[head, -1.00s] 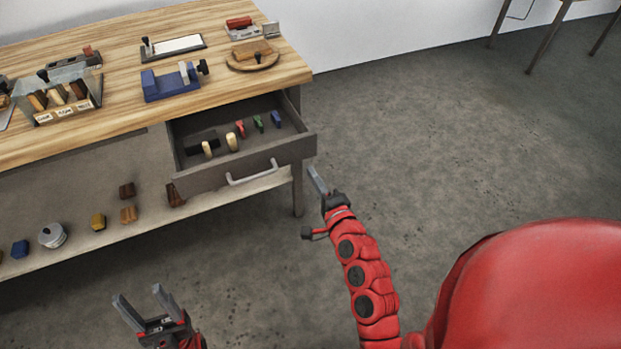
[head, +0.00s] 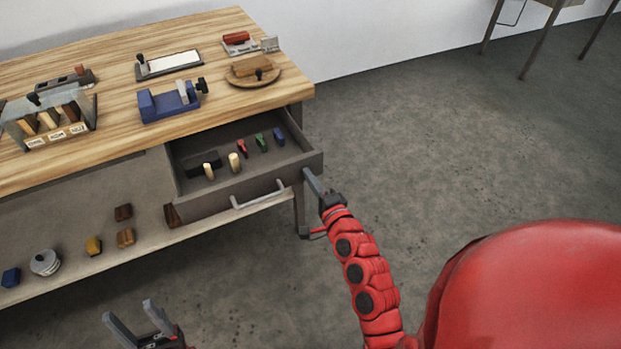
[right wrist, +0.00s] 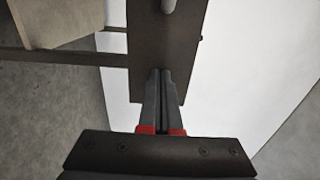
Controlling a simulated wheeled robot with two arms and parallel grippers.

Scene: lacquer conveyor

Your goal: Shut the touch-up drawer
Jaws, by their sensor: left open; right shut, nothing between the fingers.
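The touch-up drawer (head: 248,190) is pulled open under the right end of the workbench. Its grey bar handle (head: 258,195) is on the front panel. Several small items lie inside, with red, green, blue and cream parts. My right gripper (head: 308,175) is shut and empty, its tips at the right end of the drawer front. In the right wrist view, the shut fingers (right wrist: 162,75) overlap the dark drawer front (right wrist: 150,40); I cannot tell whether they touch it. My left gripper (head: 128,315) is open and empty, low in the head view, away from the bench.
The wooden benchtop (head: 110,100) holds a blue vise (head: 170,102), a round board (head: 252,76) and a clear-fronted box of blocks (head: 48,118). A lower shelf (head: 70,222) carries loose blocks and a round tin (head: 45,262).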

